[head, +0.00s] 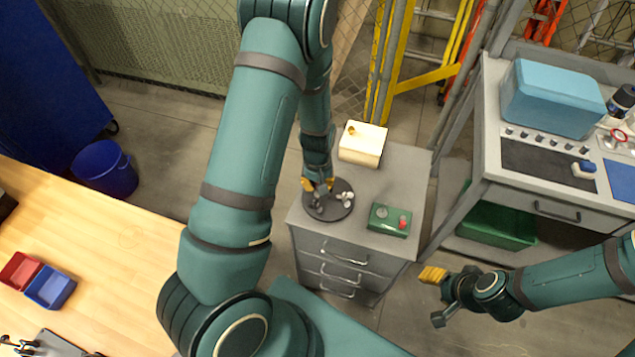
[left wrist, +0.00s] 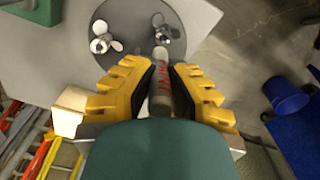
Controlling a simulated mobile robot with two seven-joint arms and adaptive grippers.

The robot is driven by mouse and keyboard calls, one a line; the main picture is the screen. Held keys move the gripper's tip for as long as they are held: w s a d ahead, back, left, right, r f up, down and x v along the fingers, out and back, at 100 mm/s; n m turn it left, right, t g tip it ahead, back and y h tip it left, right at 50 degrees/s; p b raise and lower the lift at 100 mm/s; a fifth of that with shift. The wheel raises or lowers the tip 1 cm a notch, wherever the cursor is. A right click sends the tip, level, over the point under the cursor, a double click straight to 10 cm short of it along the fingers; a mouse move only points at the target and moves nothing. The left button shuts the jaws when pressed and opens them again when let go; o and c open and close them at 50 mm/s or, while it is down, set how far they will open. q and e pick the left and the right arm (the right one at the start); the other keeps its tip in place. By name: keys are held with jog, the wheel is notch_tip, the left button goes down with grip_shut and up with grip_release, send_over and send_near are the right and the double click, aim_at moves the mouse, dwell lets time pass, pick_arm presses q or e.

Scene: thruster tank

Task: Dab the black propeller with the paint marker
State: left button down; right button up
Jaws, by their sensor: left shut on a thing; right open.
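My left gripper (head: 318,186) is over a dark round disc (head: 322,213) on a grey drawer cabinet. In the left wrist view its yellow fingers (left wrist: 160,68) are shut on a grey paint marker (left wrist: 159,88) with red markings. The marker points out over the disc (left wrist: 127,10). A silvery propeller (left wrist: 104,38) lies left of the marker; another propeller (left wrist: 174,32) is beside its far end, partly hidden. I cannot tell whether they touch. My right gripper (head: 437,297) is open and empty, right of the cabinet.
A cream box (head: 360,152) stands behind the disc on the cabinet (head: 407,177). A green box with a red button (head: 384,223) is to its right. A workbench (head: 483,180) with a blue case (head: 553,98) is at right; a wooden table (head: 95,240) is at left.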

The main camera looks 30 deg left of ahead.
pick_arm(q)
jog(key=shift+f+b, duration=0.55)
jog(key=shift+f, duration=0.15)
dwell(2.8)
jog(key=shift+r+p, duration=2)
jog(key=shift+r, duration=0.55)
